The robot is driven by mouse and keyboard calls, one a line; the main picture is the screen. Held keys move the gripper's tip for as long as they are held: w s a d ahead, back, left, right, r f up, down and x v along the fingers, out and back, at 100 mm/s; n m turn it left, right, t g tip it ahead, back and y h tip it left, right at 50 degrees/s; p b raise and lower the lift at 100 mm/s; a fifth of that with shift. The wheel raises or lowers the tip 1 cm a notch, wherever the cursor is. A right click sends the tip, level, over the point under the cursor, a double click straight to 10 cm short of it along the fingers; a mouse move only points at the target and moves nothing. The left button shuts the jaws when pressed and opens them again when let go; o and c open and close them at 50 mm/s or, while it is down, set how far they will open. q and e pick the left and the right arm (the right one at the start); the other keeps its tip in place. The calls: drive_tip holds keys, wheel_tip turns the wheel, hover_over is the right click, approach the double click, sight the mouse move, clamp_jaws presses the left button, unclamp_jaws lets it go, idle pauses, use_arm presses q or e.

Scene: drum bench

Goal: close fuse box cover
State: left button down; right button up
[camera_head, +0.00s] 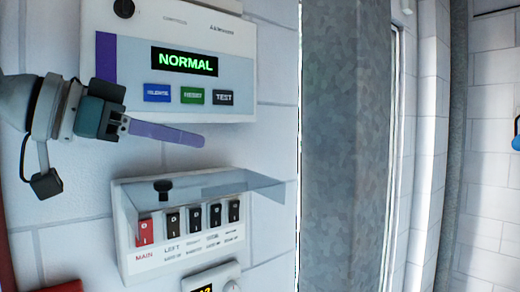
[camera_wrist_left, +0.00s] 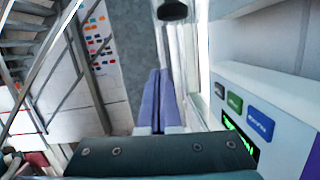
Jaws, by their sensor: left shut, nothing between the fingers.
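The fuse box (camera_head: 126,230) is a white case on the wall, with one red switch (camera_head: 144,232) and several black switches (camera_head: 194,219) in a row. Its clear cover (camera_head: 232,184) is raised and sticks out from the top of the box, leaving the switches exposed. A small black knob (camera_head: 162,186) shows at the cover's left part. My left gripper (camera_head: 198,139) is above the cover, apart from it, with its long purple fingers shut and empty. The shut fingers also show in the left wrist view (camera_wrist_left: 158,78). My right gripper is not in view.
A white control panel (camera_head: 230,60) with a green NORMAL display is just above my left gripper; its buttons (camera_wrist_left: 260,124) show in the left wrist view. A small device (camera_head: 212,280) sits below the fuse box. A grey column (camera_head: 345,150) stands to the right.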

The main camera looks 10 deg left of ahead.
sight(207, 189)
use_arm(q)
drive_tip(key=w+f, duration=0.1)
drive_tip(key=w+d+f+b, duration=0.1)
drive_tip(key=f, duration=0.1)
drive_tip(key=w+d+f+b, duration=0.1)
drive_tip(key=shift+f, duration=0.15)
drive_tip(key=shift+f+b, duration=0.4)
drive_tip(key=shift+b, duration=0.05)
